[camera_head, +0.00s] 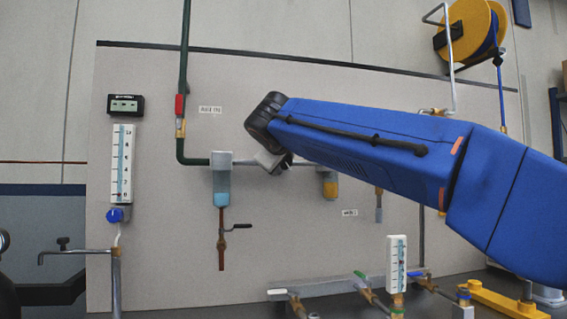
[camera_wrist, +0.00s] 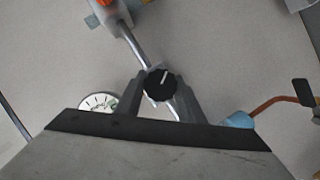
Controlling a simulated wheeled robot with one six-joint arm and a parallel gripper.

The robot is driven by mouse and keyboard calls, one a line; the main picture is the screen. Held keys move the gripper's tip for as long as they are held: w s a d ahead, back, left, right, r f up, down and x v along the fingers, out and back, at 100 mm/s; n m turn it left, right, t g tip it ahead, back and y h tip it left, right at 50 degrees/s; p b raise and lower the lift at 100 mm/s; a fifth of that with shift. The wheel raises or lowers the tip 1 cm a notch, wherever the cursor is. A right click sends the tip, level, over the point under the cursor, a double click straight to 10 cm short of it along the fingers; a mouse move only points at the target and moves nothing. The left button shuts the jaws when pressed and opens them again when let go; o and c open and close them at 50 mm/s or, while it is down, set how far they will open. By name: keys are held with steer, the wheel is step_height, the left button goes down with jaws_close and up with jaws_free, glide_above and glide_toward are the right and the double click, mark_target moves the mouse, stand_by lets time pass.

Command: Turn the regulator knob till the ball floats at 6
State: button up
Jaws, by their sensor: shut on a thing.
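The black regulator knob (camera_wrist: 159,84) with a white pointer line sits between the fingers of my gripper (camera_wrist: 160,92) in the wrist view, and the gripper is shut on it. The pointer tilts slightly right of straight up. In the head view my gripper (camera_head: 272,163) is at the pipe on the panel, and the arm hides the knob. A tall white flowmeter (camera_head: 122,165) with a numbered scale is at the left; a small reddish ball shows near its bottom. A second, smaller flowmeter (camera_head: 397,262) stands at the lower right; its ball is too small to read.
A blue knob (camera_head: 115,215) is under the left flowmeter. A round gauge (camera_wrist: 98,102) is beside the left finger. A clear filter bowl (camera_head: 221,188) and a brown pipe with a black lever (camera_head: 237,227) are left of and below my gripper. A hose reel (camera_head: 470,32) hangs upper right.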

stand_by(0.3)
steer(key=o, duration=1.1)
steer(key=shift+c, duration=0.2)
steer(key=shift+s, duration=0.1)
steer(key=v, duration=1.7)
steer(key=shift+s, duration=0.15)
steer(key=shift+d, duration=0.1)
